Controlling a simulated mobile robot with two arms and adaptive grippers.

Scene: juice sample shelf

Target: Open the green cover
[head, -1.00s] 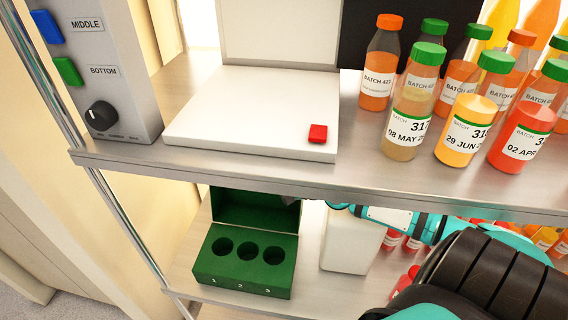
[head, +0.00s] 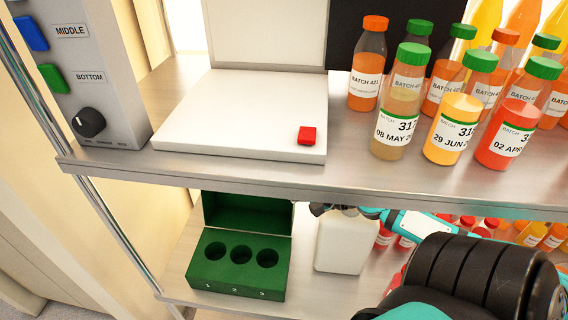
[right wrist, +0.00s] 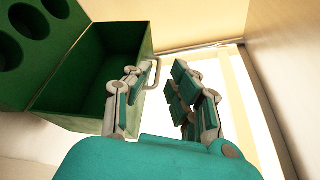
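The green box (head: 236,268) sits on the lower shelf, with three empty round holes numbered 1, 2, 3 on its top. Its green cover (head: 249,213) stands swung up and back behind the holes, hollow inside facing forward. In the right wrist view the cover (right wrist: 85,75) shows its dark inside and a pale handle (right wrist: 153,73) on its edge. My right gripper (right wrist: 158,88) is open, its fingers apart, close beside the cover at the handle; contact is unclear. In the head view it is mostly hidden under the upper shelf. My left gripper is not in view.
A white container (head: 343,243) stands right of the box, close to my right arm. The upper shelf (head: 300,181) overhangs, carrying a white device with a red button (head: 307,135) and several juice bottles (head: 450,130). A control panel (head: 80,75) stands at left.

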